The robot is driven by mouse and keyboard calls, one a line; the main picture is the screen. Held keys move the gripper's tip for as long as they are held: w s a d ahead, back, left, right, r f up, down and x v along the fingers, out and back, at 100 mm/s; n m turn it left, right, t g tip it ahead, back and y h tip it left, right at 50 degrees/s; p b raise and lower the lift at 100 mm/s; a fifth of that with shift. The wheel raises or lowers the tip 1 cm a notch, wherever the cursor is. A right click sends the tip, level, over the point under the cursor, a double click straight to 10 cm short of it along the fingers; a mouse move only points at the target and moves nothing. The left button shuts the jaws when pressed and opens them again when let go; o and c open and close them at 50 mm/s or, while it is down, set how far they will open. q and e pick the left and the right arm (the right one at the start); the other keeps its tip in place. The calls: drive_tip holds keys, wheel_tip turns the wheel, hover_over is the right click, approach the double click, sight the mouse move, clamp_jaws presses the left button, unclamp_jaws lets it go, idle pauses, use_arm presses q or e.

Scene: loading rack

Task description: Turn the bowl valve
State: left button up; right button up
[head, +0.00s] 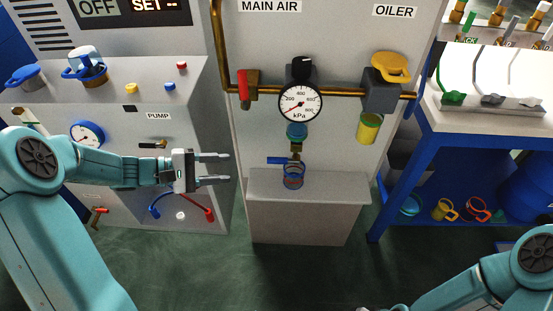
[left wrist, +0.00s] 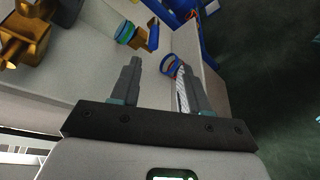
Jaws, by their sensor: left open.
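The bowl valve is a small brass valve with a blue lever (head: 278,160), under the teal bowl (head: 297,131) below the pressure gauge. The lever points left in the head view. In the left wrist view the blue lever (left wrist: 153,36) shows beyond the fingertips, beside the teal bowl (left wrist: 125,33). My left gripper (head: 230,168) is open and empty, left of the lever and apart from it, with its fingers pointing right. My right arm is at the lower right; only a sliver of what may be its gripper shows at the bottom edge.
A clear cup with a blue rim (head: 293,180) stands on the grey ledge (head: 308,212) under the valve. A red lever (head: 243,88) and a yellow-topped oiler (head: 390,68) flank the gauge (head: 300,102). The pump cabinet is left, a blue bench (head: 480,124) right.

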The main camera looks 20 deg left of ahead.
sight(271, 161)
use_arm(q)
drive_tip(key=x, duration=0.5)
drive_tip(key=p+x, duration=0.1)
drive_tip(key=x, duration=0.4)
drive_tip(key=r+x, duration=0.1)
drive_tip(key=x, duration=0.4)
drive_tip(key=shift+w+d+f, duration=0.15)
drive_tip(key=shift+w+d, duration=0.05)
drive_tip(key=shift+w, duration=0.3)
clamp_jaws()
